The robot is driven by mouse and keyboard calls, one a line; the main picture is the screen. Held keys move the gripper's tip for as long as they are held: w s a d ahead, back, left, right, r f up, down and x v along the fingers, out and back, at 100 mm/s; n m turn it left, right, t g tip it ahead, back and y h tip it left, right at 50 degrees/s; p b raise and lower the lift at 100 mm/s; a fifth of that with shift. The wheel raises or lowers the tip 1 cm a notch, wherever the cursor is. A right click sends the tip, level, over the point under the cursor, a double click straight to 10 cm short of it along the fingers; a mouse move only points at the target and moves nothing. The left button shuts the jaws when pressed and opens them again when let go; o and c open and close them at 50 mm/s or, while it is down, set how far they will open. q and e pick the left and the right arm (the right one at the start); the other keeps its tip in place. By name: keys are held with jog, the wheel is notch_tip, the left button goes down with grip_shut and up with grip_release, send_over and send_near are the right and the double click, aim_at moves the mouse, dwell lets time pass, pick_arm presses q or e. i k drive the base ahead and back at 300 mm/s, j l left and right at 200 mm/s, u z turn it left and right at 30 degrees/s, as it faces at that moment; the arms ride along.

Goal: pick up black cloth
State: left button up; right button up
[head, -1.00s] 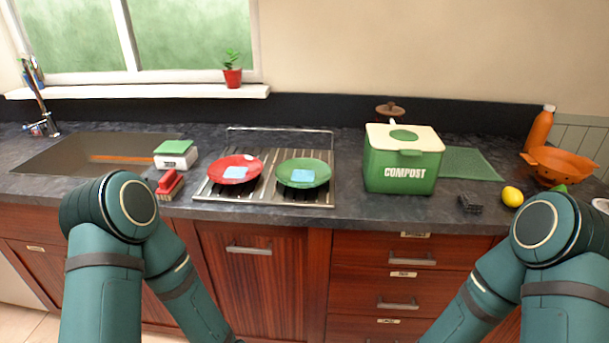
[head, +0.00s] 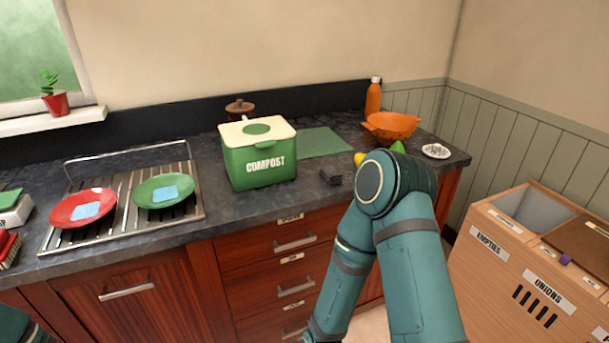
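The black cloth (head: 331,177) appears to be the small dark folded item on the dark counter, in front of and right of the green compost bin (head: 258,160). It lies close to the counter's front edge, left of my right arm. My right arm comes up from the bottom and bends down again in front of the drawers; its gripper is below the picture. Only a bit of my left arm shows at the lower left corner, and its gripper is out of view. Nothing touches the cloth.
A green mat (head: 322,142) lies behind the cloth. A lemon (head: 360,158), partly hidden by my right arm, is right of it. An orange colander (head: 391,127), orange bottle (head: 373,96) and small white dish (head: 436,151) are farther right. A wooden bin unit (head: 515,270) stands at the right.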

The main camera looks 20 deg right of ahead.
aim_at(331, 176)
jog(key=i+l+u, duration=0.15)
jog(key=l+u, duration=0.2)
jog(key=l, duration=0.5)
jog(key=l+u, duration=0.3)
jog(key=l, duration=0.5)
